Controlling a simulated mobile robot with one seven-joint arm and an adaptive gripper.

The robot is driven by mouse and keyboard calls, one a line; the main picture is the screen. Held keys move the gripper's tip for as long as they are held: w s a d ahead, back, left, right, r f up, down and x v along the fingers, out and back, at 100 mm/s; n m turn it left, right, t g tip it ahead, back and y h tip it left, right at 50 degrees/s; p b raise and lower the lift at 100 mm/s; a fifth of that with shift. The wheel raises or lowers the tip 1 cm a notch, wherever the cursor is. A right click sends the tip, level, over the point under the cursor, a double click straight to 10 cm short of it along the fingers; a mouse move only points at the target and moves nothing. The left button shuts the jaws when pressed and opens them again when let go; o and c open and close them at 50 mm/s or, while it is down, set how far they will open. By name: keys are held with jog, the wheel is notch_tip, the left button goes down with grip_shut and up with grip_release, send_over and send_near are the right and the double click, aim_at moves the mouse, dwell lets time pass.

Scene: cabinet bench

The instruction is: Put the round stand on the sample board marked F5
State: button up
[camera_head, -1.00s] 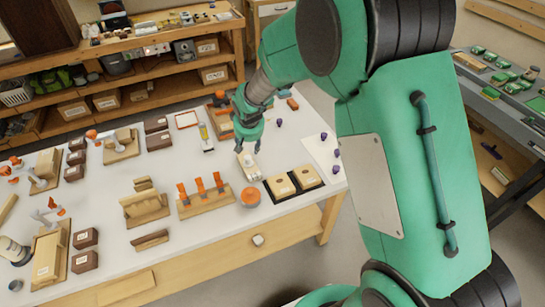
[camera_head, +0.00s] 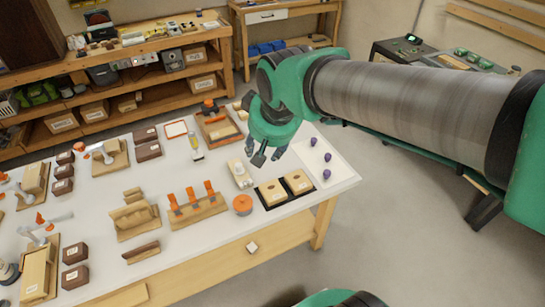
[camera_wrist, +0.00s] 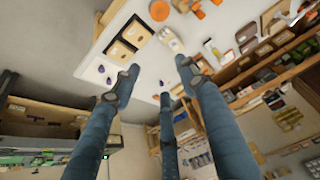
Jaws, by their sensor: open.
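My gripper (camera_head: 268,155) is open and empty, above the right part of the white table. Its spread fingers also show in the wrist view (camera_wrist: 160,85). A round orange piece (camera_head: 242,204) stands near the table's front edge, left of two light wooden blocks; I cannot tell if it is the round stand. It also shows in the wrist view (camera_wrist: 159,10). The left block (camera_head: 271,193) and right block (camera_head: 298,182) sit side by side on black bases, each with a small label and a dark spot on top. No label reads clearly, so I cannot tell which board is F5.
A pale piece (camera_head: 240,174) lies just left of the blocks. Several purple knobs (camera_head: 313,141) stand on a white sheet at right. A wooden rack with orange-handled tools (camera_head: 197,207) is further left. Shelves (camera_head: 140,70) stand behind; floor is free right of the table.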

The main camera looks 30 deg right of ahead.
jog(key=s+r, duration=0.2)
jog(key=s, duration=1.1)
jog(key=shift+a+r, duration=0.15)
jog(key=shift+a, duration=0.25)
jog(key=shift+s, duration=0.1)
